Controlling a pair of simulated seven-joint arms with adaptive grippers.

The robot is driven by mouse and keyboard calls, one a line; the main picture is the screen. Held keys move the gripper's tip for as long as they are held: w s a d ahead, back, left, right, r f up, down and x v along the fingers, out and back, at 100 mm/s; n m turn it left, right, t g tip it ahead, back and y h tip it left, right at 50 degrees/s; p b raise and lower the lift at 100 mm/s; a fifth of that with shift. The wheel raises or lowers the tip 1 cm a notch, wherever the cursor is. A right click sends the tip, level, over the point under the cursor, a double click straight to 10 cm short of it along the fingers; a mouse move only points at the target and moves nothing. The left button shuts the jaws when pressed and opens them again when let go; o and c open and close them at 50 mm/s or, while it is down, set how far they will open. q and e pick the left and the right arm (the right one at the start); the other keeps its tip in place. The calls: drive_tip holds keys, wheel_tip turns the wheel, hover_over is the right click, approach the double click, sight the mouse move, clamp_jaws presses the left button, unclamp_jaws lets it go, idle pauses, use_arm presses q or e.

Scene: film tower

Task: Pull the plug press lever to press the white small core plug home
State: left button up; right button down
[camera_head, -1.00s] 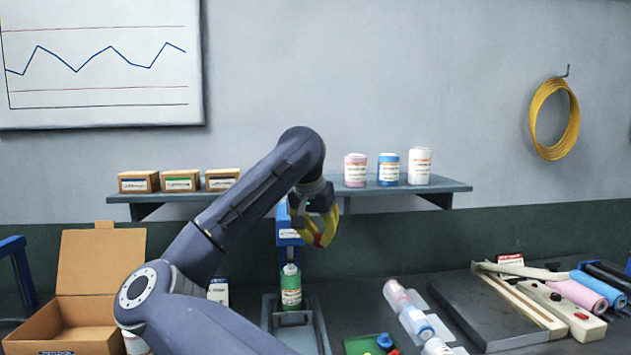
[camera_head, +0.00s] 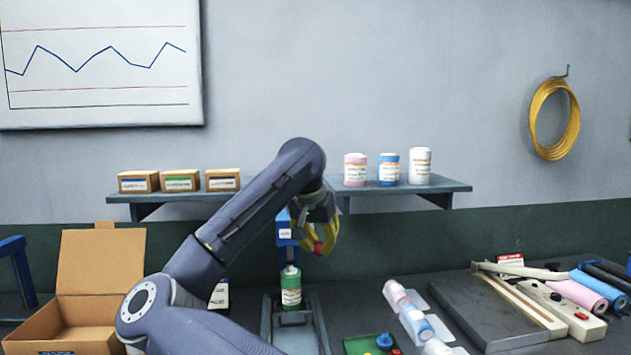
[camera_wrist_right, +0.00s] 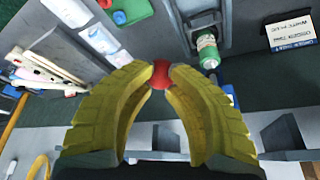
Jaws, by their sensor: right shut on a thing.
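The blue plug press (camera_head: 285,233) stands at the back of the bench, partly hidden by my arm. A green-labelled roll (camera_head: 290,289) stands upright under the press; it also shows in the right wrist view (camera_wrist_right: 208,50). My right gripper (camera_head: 318,248) is beside the press head, with its yellow fingers shut on the red lever knob (camera_wrist_right: 161,78). The lever's rod is mostly hidden. I cannot make out the white small core plug. My left gripper is not in view.
An open cardboard box (camera_head: 85,320) is at the left. A shelf (camera_head: 290,192) with small boxes and rolls is behind my arm. A green tray (camera_head: 370,345), rolls in clear holders and a dark board (camera_head: 490,305) lie to the right.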

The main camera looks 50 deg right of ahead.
drive_tip(key=shift+d, duration=0.1)
drive_tip(key=shift+w+d+r, duration=0.25)
drive_tip(key=shift+w+r, duration=0.05)
drive_tip(key=shift+r, duration=1)
drive_tip(key=shift+w+d+r, duration=0.25)
drive_tip(key=shift+r, duration=1.05)
drive_tip(key=shift+w+d+r, duration=0.25)
drive_tip(key=shift+w+r, duration=0.05)
drive_tip(key=shift+r, duration=1)
drive_tip(key=shift+r, duration=0.1)
drive_tip(key=w+d+r, duration=0.2)
drive_tip(key=w+r, duration=0.1)
drive_tip(key=r, duration=0.3)
drive_tip(key=shift+d, duration=0.2)
drive_tip(key=shift+r, duration=0.2)
drive_tip(key=shift+r, duration=2.35)
